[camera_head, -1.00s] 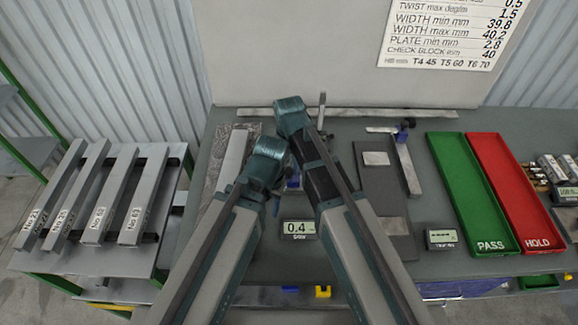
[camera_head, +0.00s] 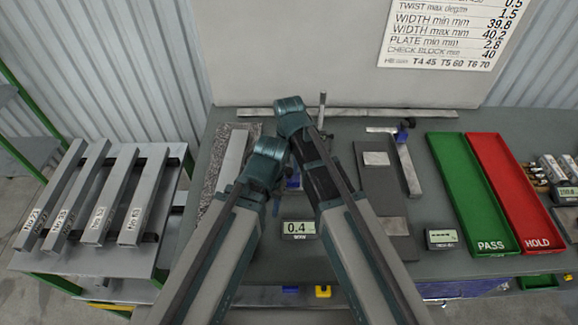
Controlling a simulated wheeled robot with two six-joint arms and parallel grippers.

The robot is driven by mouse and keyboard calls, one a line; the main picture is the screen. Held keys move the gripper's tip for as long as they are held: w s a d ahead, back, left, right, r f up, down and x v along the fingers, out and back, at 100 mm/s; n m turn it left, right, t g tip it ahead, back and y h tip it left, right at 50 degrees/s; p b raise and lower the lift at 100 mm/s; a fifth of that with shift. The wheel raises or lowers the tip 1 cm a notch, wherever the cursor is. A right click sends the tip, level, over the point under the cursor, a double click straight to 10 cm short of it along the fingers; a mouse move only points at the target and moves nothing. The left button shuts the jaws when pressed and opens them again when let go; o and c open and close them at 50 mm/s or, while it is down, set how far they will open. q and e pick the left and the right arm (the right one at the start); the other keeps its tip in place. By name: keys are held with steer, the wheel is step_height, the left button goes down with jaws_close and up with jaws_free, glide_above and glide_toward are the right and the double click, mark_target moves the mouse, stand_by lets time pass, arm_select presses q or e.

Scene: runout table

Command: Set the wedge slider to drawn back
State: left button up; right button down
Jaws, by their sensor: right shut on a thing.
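My right arm reaches in from the bottom, and its wrist end (camera_head: 290,108) is over the back middle of the table. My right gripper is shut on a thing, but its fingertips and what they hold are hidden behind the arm. A small blue part (camera_head: 293,181) shows between the two arms; I cannot tell whether it belongs to the wedge slider. The slider itself is not clearly seen. My left arm's end (camera_head: 266,160) is just left of the right arm; its fingers are hidden.
A display (camera_head: 299,229) reading 0.4 stands in front. A grey bar (camera_head: 233,160) lies left, a dark plate (camera_head: 378,195) and a square (camera_head: 409,165) right. Green PASS tray (camera_head: 467,185) and red HOLD tray (camera_head: 510,185) stand farther right. Several bars rest on a left rack (camera_head: 160,255).

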steer(key=d, duration=0.7)
steer(key=shift+d, duration=0.4)
steer(key=c, duration=0.5)
jaws_free()
steer(key=shift+d, duration=0.15)
steer(key=shift+r, duration=0.15)
steer(key=shift+r+p, duration=0.55)
steer(key=shift+p, duration=0.2)
step_height(320, 180, up, 12)
steer(key=p, duration=1.2)
steer(key=shift+r, duration=0.2)
